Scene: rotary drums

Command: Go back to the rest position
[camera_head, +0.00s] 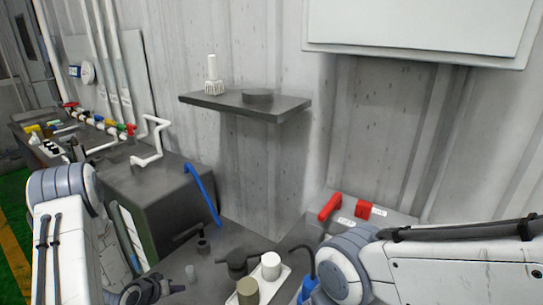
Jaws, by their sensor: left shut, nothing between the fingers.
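My left arm comes in at the lower left, and its dark gripper (146,290) shows at the bottom edge, shut and empty. It is in front of the dark worktop (225,240) and touches nothing that I can make out. My right arm crosses the lower right. Its gripper is not visible.
A white tray (284,274) holds a white cylinder (271,265) and an olive cylinder (248,291). A wall shelf (225,104), a grey cabinet (160,205) with a blue handle (201,193) and white pipes stand behind.

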